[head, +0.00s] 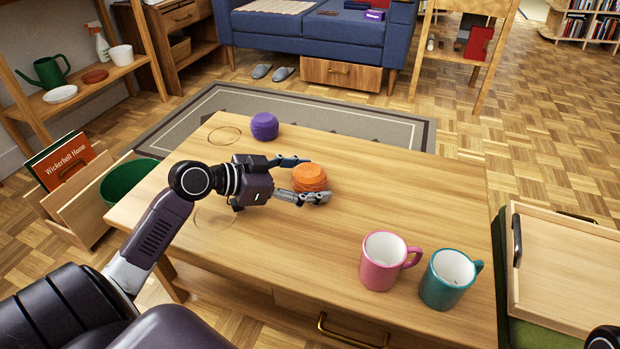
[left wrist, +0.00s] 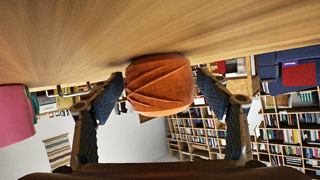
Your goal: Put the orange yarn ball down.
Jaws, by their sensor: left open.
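The orange yarn ball (head: 309,177) is on the wooden table (head: 400,200), near its middle. My left gripper (head: 314,179) is open around it, with one finger on the far side and one on the near side. In the left wrist view the orange yarn ball (left wrist: 160,85) sits between the two spread fingertips, with a narrow gap at each side. The tabletop fills the top of that view, and the ball appears to touch it.
A purple yarn ball (head: 264,126) stands at the table's far left, near a thin ring outline. A pink mug (head: 381,262) and a teal mug (head: 447,279) stand at the front right. The table right of the orange ball is clear. A wooden tray (head: 565,265) lies beyond the right edge.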

